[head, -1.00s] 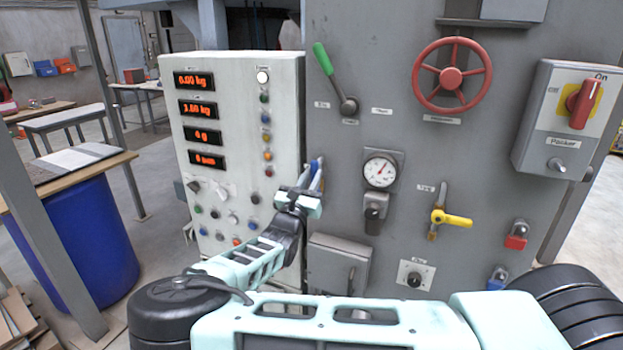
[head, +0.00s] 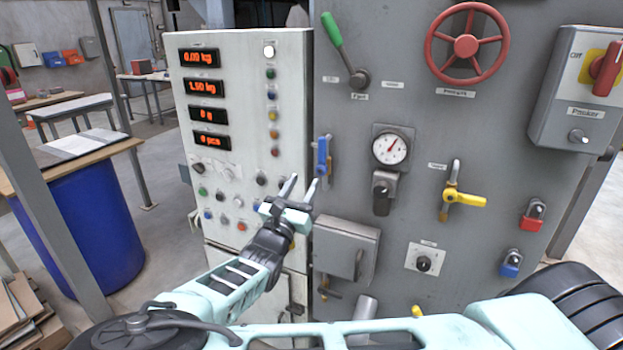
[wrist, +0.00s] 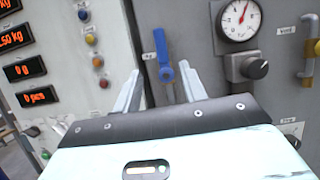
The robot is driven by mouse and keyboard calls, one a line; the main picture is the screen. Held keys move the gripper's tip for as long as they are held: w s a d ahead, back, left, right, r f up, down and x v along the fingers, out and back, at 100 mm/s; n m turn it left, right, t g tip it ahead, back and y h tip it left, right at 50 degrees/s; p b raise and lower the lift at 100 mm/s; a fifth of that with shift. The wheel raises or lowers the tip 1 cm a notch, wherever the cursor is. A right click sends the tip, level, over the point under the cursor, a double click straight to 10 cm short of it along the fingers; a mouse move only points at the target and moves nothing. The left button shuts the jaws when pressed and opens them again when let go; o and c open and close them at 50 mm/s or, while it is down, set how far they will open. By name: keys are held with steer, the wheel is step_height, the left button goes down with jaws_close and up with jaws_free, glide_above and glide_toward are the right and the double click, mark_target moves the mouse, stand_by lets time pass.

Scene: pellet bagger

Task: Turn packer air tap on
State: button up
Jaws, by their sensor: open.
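A small tap with a blue lever (head: 322,157) sits on the left edge of the grey cabinet. Its lever stands upright. A second tap with a yellow lever (head: 463,198) is further right, its lever lying crosswise to its upright pipe. I cannot read which label names the packer air. My gripper (head: 302,184) is open and empty, just below and left of the blue tap in the head view. In the wrist view the blue lever (wrist: 163,52) shows beyond and between the two spread fingertips (wrist: 160,72), apart from them.
The white control panel (head: 240,60) with lit displays and buttons stands left of the gripper. A pressure gauge (head: 390,149) with a black knob is right of the blue tap. A grey box (head: 346,250) juts out below. A red handwheel (head: 466,45) is higher up.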

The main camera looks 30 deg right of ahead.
steer(key=b+v, duration=0.2)
steer(key=v, duration=0.5)
stand_by(0.3)
